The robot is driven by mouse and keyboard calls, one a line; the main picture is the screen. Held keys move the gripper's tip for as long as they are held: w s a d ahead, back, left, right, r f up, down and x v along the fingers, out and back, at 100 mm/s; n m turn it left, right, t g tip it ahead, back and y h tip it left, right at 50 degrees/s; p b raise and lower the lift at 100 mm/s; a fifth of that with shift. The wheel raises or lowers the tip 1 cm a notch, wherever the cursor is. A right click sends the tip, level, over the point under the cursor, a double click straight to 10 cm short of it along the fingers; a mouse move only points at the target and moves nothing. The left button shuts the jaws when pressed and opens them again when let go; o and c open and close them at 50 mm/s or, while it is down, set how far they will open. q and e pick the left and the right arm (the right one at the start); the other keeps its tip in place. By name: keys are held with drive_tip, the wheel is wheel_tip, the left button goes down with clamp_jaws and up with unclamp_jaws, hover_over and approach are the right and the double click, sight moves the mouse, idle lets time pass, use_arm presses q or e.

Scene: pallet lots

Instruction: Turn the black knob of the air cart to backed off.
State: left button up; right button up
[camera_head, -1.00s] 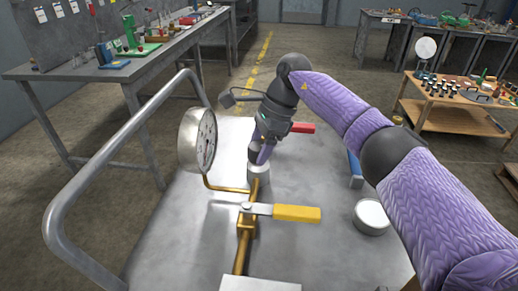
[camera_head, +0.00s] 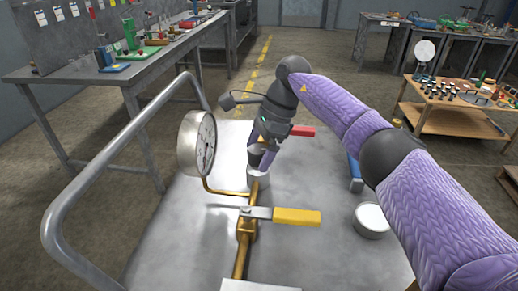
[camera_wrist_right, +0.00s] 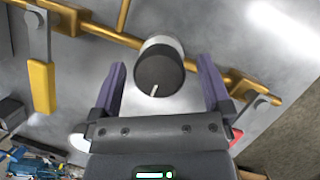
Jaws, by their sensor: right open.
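The black knob (camera_wrist_right: 158,73) shows in the right wrist view as a round dark cap with a white line pointing down and slightly left. It sits on a silver body on the brass pipe. My right gripper (camera_wrist_right: 162,72) is open, with one purple finger on each side of the knob and visible gaps between. In the head view my right gripper (camera_head: 262,158) is over the silver body (camera_head: 258,177) and hides much of the knob. The air cart's grey top (camera_head: 310,240) carries the pipe. My left gripper is not in view.
A round gauge (camera_head: 197,143) stands left of my right gripper. A yellow-handled valve (camera_head: 296,217) lies nearer on the pipe, and a red handle (camera_head: 303,131) is beyond. A round tin (camera_head: 371,220) and a blue item (camera_head: 355,172) are to the right. A rail (camera_head: 100,165) runs along the left.

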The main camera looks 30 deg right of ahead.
drive_tip(key=p+v, duration=0.3)
drive_tip(key=v, duration=0.6)
drive_tip(key=shift+r, duration=0.4)
drive_tip(key=shift+d, duration=0.1)
